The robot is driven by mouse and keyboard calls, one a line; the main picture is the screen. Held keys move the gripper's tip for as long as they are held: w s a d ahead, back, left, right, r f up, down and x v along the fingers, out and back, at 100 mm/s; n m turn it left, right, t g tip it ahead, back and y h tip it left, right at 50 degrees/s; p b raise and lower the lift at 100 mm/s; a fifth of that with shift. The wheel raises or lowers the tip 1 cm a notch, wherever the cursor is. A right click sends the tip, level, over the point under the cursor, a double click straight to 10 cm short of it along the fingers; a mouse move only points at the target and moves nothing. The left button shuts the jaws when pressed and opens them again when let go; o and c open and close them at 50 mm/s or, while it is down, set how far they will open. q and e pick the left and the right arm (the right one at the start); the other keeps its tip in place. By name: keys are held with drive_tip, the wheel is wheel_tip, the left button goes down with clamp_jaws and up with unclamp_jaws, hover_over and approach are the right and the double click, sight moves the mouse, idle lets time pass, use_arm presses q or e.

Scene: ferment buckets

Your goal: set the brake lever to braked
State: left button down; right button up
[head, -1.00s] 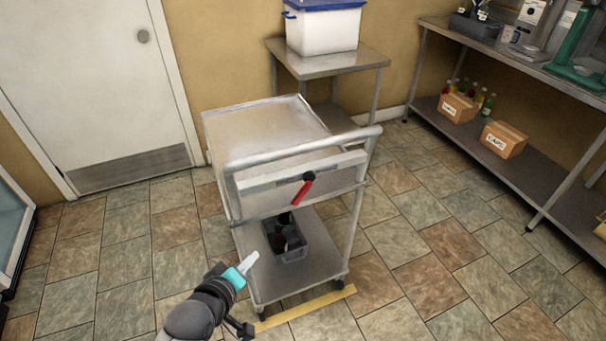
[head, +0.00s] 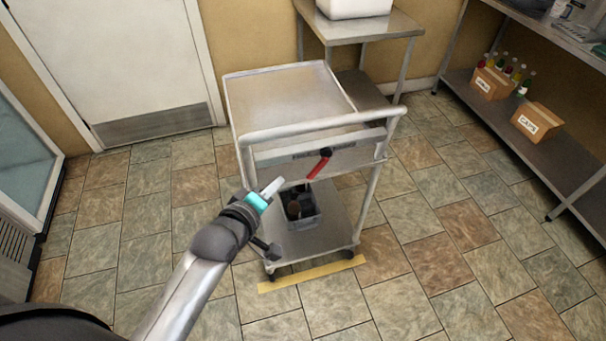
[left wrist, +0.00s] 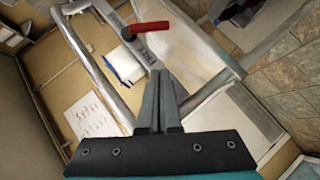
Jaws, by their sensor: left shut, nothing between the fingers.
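The brake lever (head: 319,164) is a red handle on a dark pivot, on the front panel of the metal cart (head: 290,92). In the head view it slants down and to the left from the pivot. In the left wrist view the red lever (left wrist: 151,27) lies just beyond my fingertips, across a labelled strip whose words I cannot fully read. My left gripper (head: 273,187) is shut and empty, to the lower left of the lever and apart from it in the head view. My right gripper is not in view.
A grey bin (head: 300,212) with dark items stands on the cart's lower shelf. The cart's push handle (head: 320,124) runs above the lever. A yellow floor strip (head: 312,273) lies at the cart's front. Open tiled floor spreads on both sides.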

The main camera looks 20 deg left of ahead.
use_arm(q)
drive_tip(key=b, duration=0.2)
approach(318, 164)
drive_tip(key=w+a+f, duration=0.3)
drive_tip(key=w+a, duration=0.1)
drive_tip(key=a, duration=0.1)
drive_tip(key=shift+w+d+f+b, duration=0.2)
drive_tip(key=shift+w+d+f, duration=0.1)
drive_tip(key=shift+d, duration=0.2)
drive_tip(key=shift+w+d+f+b, duration=0.2)
drive_tip(key=shift+d+f, duration=0.15)
drive_tip(key=shift+d, duration=0.2)
drive_tip(key=shift+w+d+f+b, duration=0.15)
drive_tip(key=shift+w+d+f, duration=0.15)
drive_tip(key=shift+d, duration=0.2)
drive_tip(key=shift+f, duration=0.1)
